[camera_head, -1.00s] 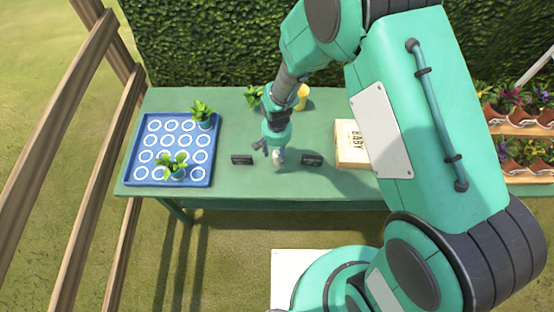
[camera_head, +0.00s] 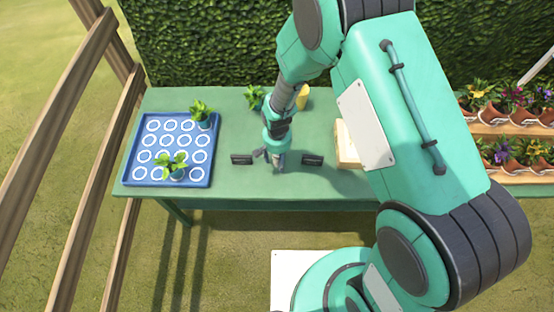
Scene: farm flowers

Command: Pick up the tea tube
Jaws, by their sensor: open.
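My gripper (camera_head: 269,159) is open over the front middle of the green table, between two small dark plaques. A small pale, greyish shape (camera_head: 279,160) shows right at its fingers. I cannot tell whether it is a tube or part of the gripper. No thing in view can be clearly read as the tea tube. Small leafy plants in blue-green pots stand elsewhere: one (camera_head: 202,112) at the back right of the blue tray, one (camera_head: 175,168) near its front, and one (camera_head: 254,97) behind my gripper, partly hidden by my arm.
The blue tray (camera_head: 128,178) with white rings covers the table's left. Dark plaques (camera_head: 241,159) (camera_head: 312,160) flank my gripper. A yellow cup (camera_head: 303,95) stands behind. A wooden box (camera_head: 346,150) is partly hidden by my arm. The table (camera_head: 225,180) is clear between tray and left plaque.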

